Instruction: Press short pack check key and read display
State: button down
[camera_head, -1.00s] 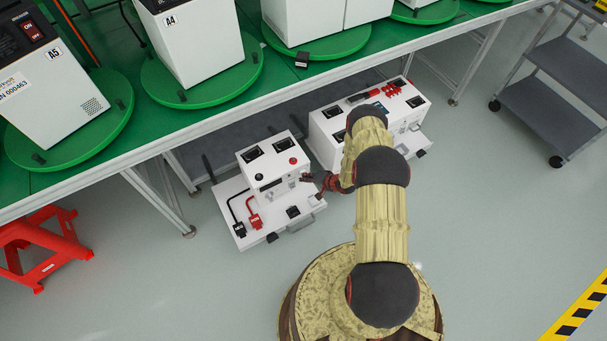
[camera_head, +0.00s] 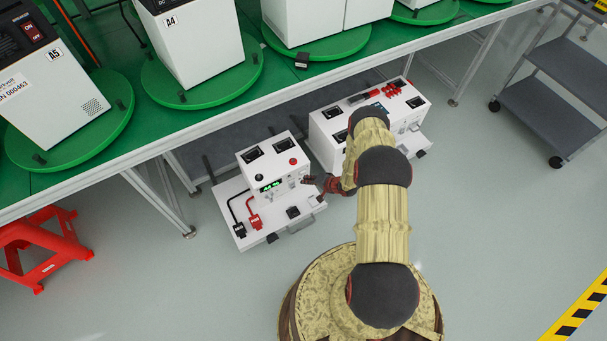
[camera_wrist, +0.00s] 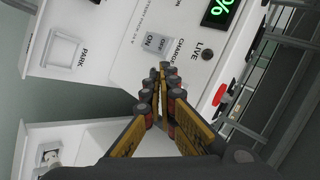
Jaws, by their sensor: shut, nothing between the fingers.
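The smaller white tester unit (camera_head: 250,171) stands on a white base under the bench. Its display (camera_head: 270,186) is lit with green characters too small to read here. In the wrist view the lit display (camera_wrist: 219,11) is cut off by the top edge; a green "%" shows. My gripper (camera_head: 308,181) is shut and empty at the unit's front right. No key label reading short pack check is legible; the fingers may hide one.
A larger white unit (camera_head: 326,128) stands right of the tester. The green bench (camera_head: 120,135) with white machines overhangs behind. A red stool (camera_head: 38,245) is at left, a grey cart (camera_head: 550,115) at right. The wrist view shows a PARK-marked square (camera_wrist: 65,50).

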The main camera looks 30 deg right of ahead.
jog(key=shift+s, duration=0.25)
jog(key=s+p, duration=0.1)
jog(key=s, duration=0.4)
jog(key=shift+d, duration=0.1)
dwell(0.4)
dwell(0.8)
